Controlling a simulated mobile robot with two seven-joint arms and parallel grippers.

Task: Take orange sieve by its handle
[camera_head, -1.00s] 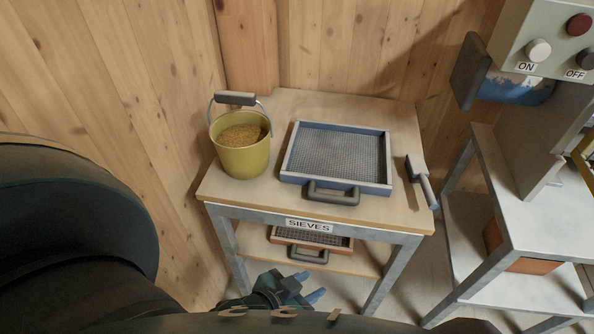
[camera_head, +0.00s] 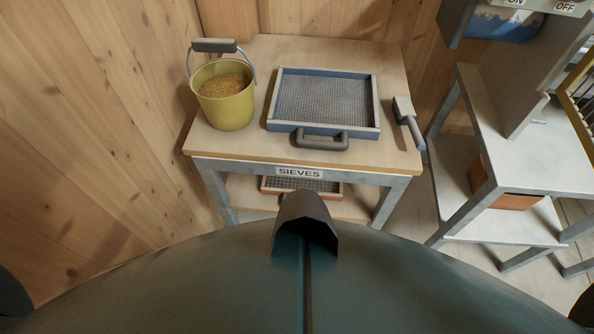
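The orange sieve (camera_head: 329,195) lies on the lower shelf of the table marked SIEVES. Its orange rim and grey mesh show only in part, below the table's front rail. Its handle is hidden behind a dark part of my own body. A blue sieve (camera_head: 324,101) with a dark grey handle toward me lies on the table top. Neither of my grippers shows in the head view now.
A yellow bucket (camera_head: 225,112) of grain stands at the table's (camera_head: 245,145) left. A grey brush-like tool (camera_head: 408,122) lies right of the blue sieve. A metal stand (camera_head: 545,155) with an orange box (camera_head: 509,200) is at the right. Wooden walls close the left and back.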

